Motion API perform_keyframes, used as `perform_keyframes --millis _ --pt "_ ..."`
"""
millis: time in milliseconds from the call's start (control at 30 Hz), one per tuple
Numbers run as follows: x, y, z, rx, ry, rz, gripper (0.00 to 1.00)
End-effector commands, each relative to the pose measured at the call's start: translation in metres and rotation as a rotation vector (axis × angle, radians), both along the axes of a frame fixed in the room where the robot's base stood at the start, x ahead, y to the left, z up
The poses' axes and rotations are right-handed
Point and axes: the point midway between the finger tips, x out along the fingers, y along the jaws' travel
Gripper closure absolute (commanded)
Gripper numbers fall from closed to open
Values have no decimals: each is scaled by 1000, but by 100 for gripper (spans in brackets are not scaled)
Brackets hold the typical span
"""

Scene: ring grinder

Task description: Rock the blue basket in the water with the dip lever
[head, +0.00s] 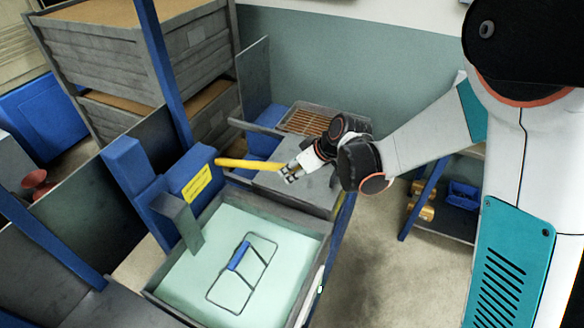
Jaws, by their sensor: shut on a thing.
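The dip lever (245,163) is a yellow bar that sticks out to the right from a blue housing with a yellow label. My gripper (288,174) is shut on the lever's right end. The tank of pale green water (205,277) lies below and in front of the lever. In it I see a dark wire frame with a blue grip (239,257), which appears to be the blue basket's handle. The rest of the basket is not clear under the water. A grey-green bracket (184,224) reaches down at the tank's back left.
Grey stacked crates (140,55) stand at the back left. A tray of brownish rods (315,121) sits behind my gripper. A low shelf with brass-coloured parts (424,200) is at right. Concrete floor lies open right of the tank.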

Motion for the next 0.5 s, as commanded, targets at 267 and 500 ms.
perform_keyframes --millis 267,500 --pt "0 -1 0 -4 1 -1 56" --pt "0 -1 0 -3 0 -1 42"
